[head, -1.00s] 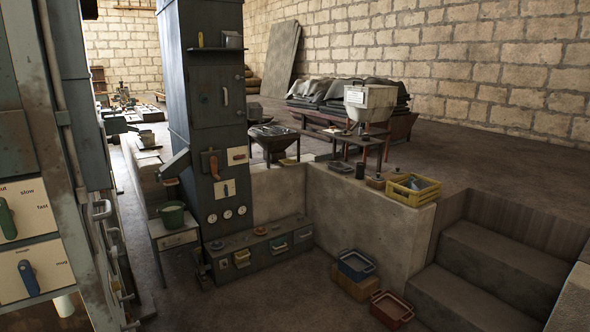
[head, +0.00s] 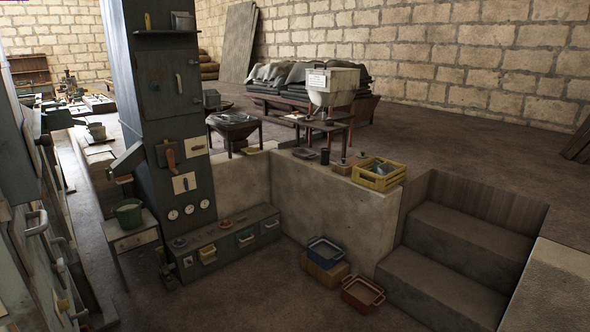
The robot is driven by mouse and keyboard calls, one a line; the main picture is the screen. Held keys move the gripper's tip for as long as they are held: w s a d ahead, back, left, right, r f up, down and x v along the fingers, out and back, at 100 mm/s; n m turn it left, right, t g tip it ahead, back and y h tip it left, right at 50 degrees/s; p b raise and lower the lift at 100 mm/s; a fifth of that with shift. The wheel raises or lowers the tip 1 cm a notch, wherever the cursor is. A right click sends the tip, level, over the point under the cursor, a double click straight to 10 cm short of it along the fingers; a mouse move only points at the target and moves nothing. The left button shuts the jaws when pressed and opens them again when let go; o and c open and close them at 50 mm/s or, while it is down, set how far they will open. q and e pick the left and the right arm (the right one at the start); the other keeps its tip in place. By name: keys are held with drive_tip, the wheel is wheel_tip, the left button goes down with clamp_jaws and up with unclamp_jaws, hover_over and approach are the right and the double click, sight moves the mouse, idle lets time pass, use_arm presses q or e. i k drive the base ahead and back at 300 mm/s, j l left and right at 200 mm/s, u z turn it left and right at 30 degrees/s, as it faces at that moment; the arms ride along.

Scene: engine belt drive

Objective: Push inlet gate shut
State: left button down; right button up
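I cannot tell for certain which part is the inlet gate. A tall dark grey metal cabinet (head: 158,75) stands left of centre. On its front are a door with a pale handle (head: 179,84), a plate with a reddish-brown lever (head: 170,158), a white plate with a small dark lever (head: 185,183) and several round gauges (head: 189,210). A slanted grey chute (head: 127,160) juts from its left side above a green bucket (head: 129,213). Neither of my grippers is in view.
A low unit with drawers (head: 225,243) runs along the cabinet's foot. Steps (head: 440,262) rise at right. Grey panels with handles (head: 37,222) line the left edge. The floor between is clear.

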sight(250, 150)
drive_tip(key=i+j+u, duration=0.1)
drive_tip(key=i+u, duration=0.3)
drive_tip(key=i, duration=1.8)
